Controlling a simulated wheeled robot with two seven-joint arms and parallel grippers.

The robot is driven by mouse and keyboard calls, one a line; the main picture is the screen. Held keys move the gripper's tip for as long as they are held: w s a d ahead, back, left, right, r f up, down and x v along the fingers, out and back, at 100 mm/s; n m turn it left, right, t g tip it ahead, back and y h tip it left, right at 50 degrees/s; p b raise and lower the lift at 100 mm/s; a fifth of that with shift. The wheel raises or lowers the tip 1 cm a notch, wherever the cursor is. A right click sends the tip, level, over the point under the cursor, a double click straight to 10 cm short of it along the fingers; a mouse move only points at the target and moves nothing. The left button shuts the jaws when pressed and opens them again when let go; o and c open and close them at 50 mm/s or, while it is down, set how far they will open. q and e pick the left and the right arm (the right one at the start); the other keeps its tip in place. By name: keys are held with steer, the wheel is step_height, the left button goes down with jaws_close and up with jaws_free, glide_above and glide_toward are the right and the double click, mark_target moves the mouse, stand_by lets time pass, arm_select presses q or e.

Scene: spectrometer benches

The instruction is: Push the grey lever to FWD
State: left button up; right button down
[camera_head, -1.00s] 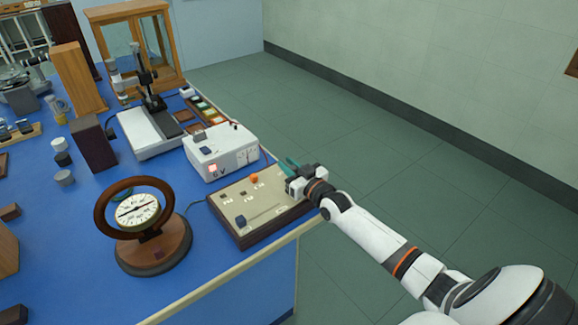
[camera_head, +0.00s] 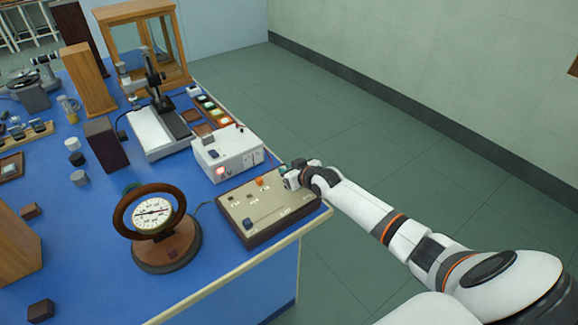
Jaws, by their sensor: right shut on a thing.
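A low brown-framed control box with a beige top (camera_head: 278,209) sits at the bench's near right corner. Its top carries an orange knob (camera_head: 261,182), a dark blue knob (camera_head: 248,223) beside a slot, and small dark switches; their labels are too small to read. My right gripper (camera_head: 289,172) is at the box's far right corner. It is shut on what seems to be the grey lever, which the hand hides. I cannot see the lever's position or a FWD mark. My left gripper is not in view.
A white box with a lit red switch (camera_head: 228,154) stands just behind the control box. A round dial instrument (camera_head: 166,245) stands to its left. Farther back are a microscope-like stand (camera_head: 158,135) and a glass-sided wooden case (camera_head: 134,14). The floor to the right is clear.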

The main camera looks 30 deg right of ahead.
stand_by(0.3)
steer(key=c, duration=1.3)
jaws_free()
steer(key=shift+f, duration=0.1)
steer(key=v, duration=1.2)
steer(key=shift+w+d+r, duration=0.1)
steer(key=shift+w+r, duration=0.05)
steer(key=shift+r, duration=0.1)
